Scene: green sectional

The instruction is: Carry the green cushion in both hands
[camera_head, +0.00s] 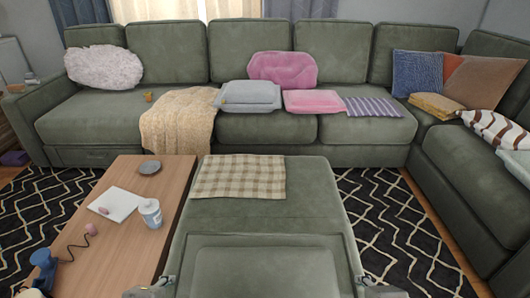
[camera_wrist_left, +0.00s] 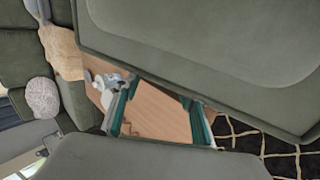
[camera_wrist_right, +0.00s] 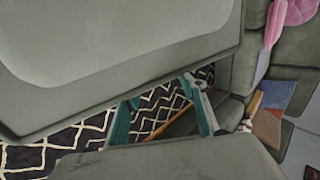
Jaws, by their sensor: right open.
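The green cushion (camera_head: 265,268) is large and sits at the bottom middle of the head view, with a raised inner panel. Its outline merges with the same-coloured seat behind it. It also fills the top of the left wrist view (camera_wrist_left: 220,30) and of the right wrist view (camera_wrist_right: 110,45). My left gripper (camera_head: 165,283) is at its left side and my right gripper (camera_head: 366,284) at its right side. In the wrist views the teal fingers of the left (camera_wrist_left: 160,95) and right (camera_wrist_right: 160,105) stand apart at the cushion's edge. Whether the fingertips touch it is unclear.
A plaid cloth (camera_head: 240,176) lies on the green seat ahead. A wooden table (camera_head: 115,235) with a white jar (camera_head: 150,213) and small items stands close on the left. The green sectional (camera_head: 265,128) closes off the back and right. Patterned rug (camera_head: 395,225) shows at right.

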